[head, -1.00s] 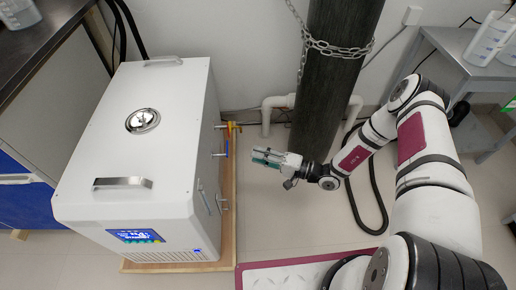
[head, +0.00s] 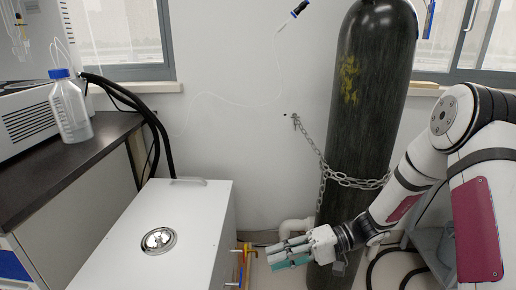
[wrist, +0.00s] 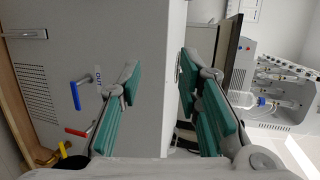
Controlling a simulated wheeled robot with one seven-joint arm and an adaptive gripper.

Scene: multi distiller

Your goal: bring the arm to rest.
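My gripper (head: 276,253) is in the lower middle of the head view, to the right of the white chiller box (head: 140,225) and in front of the lower part of the dark gas cylinder (head: 362,110). Its fingers point left. In the wrist view my gripper (wrist: 158,95) has its two teal-padded fingers well apart with nothing between them. The chiller's side, with a blue-handled tap (wrist: 75,95) and a red-handled tap (wrist: 75,132), shows beyond the fingers. My arm is bent and comes in from the right.
A chain (head: 350,181) ties the cylinder to the wall. A dark bench (head: 60,165) at the left carries a blue-capped bottle (head: 70,110). A grey side table (head: 432,245) is partly hidden behind my arm. A white pipe (head: 296,227) runs behind my gripper.

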